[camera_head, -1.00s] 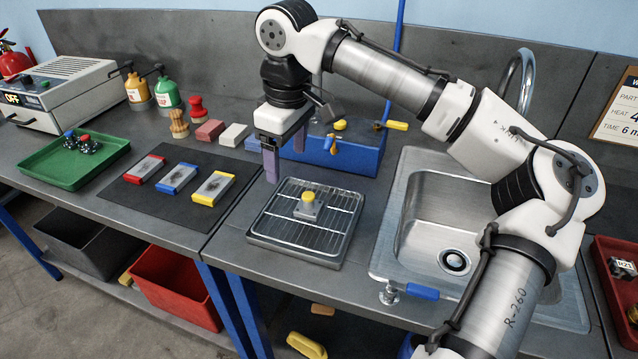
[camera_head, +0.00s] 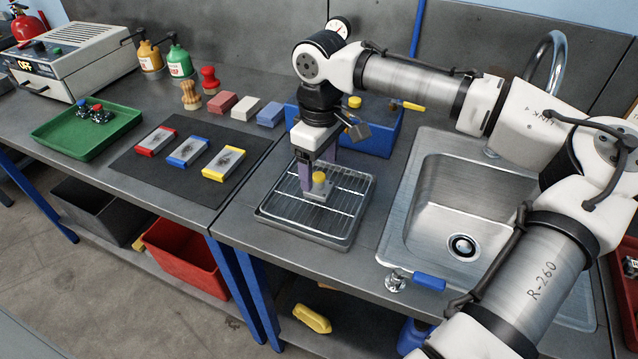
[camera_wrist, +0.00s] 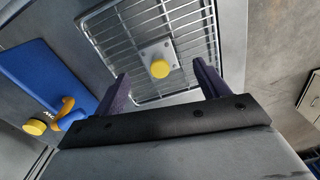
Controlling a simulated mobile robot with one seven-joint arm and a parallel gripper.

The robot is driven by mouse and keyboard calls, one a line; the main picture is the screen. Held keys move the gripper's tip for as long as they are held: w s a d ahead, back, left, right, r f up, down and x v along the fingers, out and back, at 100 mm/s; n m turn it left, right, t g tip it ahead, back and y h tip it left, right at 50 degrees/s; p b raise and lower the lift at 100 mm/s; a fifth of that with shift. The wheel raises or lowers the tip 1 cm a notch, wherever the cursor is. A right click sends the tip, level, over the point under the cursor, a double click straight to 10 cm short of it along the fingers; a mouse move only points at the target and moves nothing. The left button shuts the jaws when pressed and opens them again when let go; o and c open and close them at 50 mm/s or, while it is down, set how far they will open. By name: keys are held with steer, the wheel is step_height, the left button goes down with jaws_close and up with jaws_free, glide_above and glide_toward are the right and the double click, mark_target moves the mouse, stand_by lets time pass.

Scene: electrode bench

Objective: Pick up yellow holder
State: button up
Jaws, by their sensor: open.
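The yellow holder, a small grey block with a yellow round knob on top (camera_head: 319,180), stands upright on the wire rack of a metal tray (camera_head: 345,236). In the wrist view the yellow holder (camera_wrist: 160,68) lies ahead, between the lines of the two fingers. My gripper (camera_head: 318,177) is over the tray, its purple fingers apart and close to the holder in the head view. In the wrist view my gripper (camera_wrist: 163,84) is open and empty, with a finger on each side of the knob. I cannot tell the exact height of the fingertips.
A blue box (camera_head: 385,135) with yellow fittings stands behind the tray. The sink (camera_head: 435,190) is to the right. A dark mat (camera_head: 190,193) with red, blue and yellow-ended plates and a green tray (camera_head: 62,151) lie left. Bare bench is left of the rack.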

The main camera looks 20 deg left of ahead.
mark_target(319, 175)
steer(key=shift+f+p, duration=0.5)
steer(key=shift+f, duration=1.65)
steer(key=shift+a+r, duration=0.1)
steer(key=c, duration=1.6)
